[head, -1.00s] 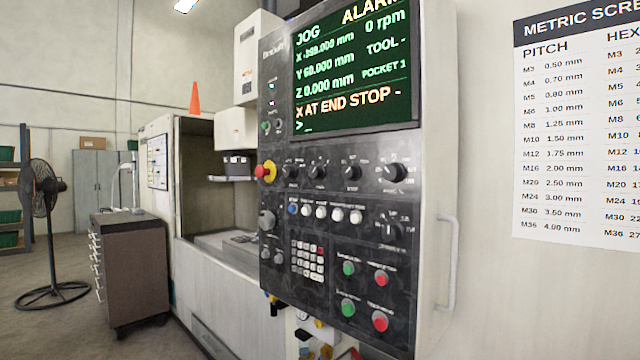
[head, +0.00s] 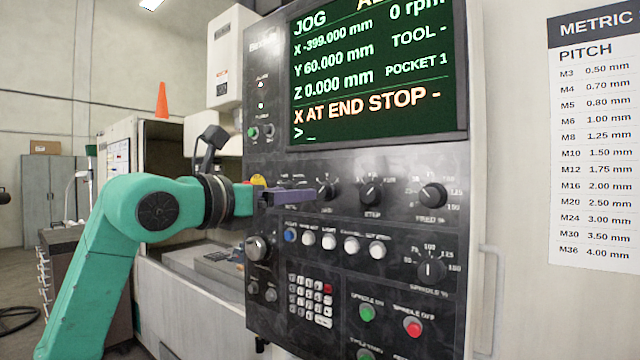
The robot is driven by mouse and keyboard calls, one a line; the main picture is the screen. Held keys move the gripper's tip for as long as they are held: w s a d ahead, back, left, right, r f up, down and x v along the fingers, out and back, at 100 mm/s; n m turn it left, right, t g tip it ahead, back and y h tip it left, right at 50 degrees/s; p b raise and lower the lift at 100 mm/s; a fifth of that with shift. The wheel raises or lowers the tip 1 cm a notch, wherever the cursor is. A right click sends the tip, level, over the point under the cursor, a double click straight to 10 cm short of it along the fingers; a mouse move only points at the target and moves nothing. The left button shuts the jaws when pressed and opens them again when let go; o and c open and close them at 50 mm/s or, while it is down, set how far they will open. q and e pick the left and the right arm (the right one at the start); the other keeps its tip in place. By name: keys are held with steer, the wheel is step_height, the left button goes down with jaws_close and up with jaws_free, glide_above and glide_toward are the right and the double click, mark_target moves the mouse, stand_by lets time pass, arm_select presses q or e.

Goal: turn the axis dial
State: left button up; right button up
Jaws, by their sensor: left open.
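The axis dial (head: 326,190) is a black knob in the upper row of the dark control panel (head: 400,300), between a mostly hidden leftmost knob and the step dial (head: 370,194). Its small label is hard to read. My left gripper (head: 312,196) reaches in from the left, with its dark purple-grey fingers pointing right at the axis dial's left side. The jaws are open and hold nothing that I can see. I cannot tell whether the fingertips touch the dial. The fingers cover the leftmost knob. My right gripper is out of view.
The screen (head: 375,75) above reads JOG, X -399.000 mm and "X AT END STOP". A red-and-yellow emergency stop (head: 258,181) sits right beside my left wrist. The feed dial (head: 432,195) and several push buttons (head: 329,242) are close by. A handle (head: 490,300) is at the panel's right.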

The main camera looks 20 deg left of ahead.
mark_target(319, 192)
arm_select(q)
steer(key=p+x, duration=0.1)
steer(key=x, duration=0.1)
steer(key=p+x, duration=0.1)
steer(key=x, duration=0.2)
steer(key=a+p+x, duration=0.1)
steer(key=x, duration=0.2)
steer(key=shift+w+a, duration=0.1)
steer(key=shift+w, duration=0.2)
steer(key=shift+w+d+f, duration=0.15)
steer(key=shift+w+d, duration=0.1)
steer(key=shift+d, duration=0.15)
steer(key=shift+a, duration=0.15)
steer(key=c, duration=0.6)
jaws_close()
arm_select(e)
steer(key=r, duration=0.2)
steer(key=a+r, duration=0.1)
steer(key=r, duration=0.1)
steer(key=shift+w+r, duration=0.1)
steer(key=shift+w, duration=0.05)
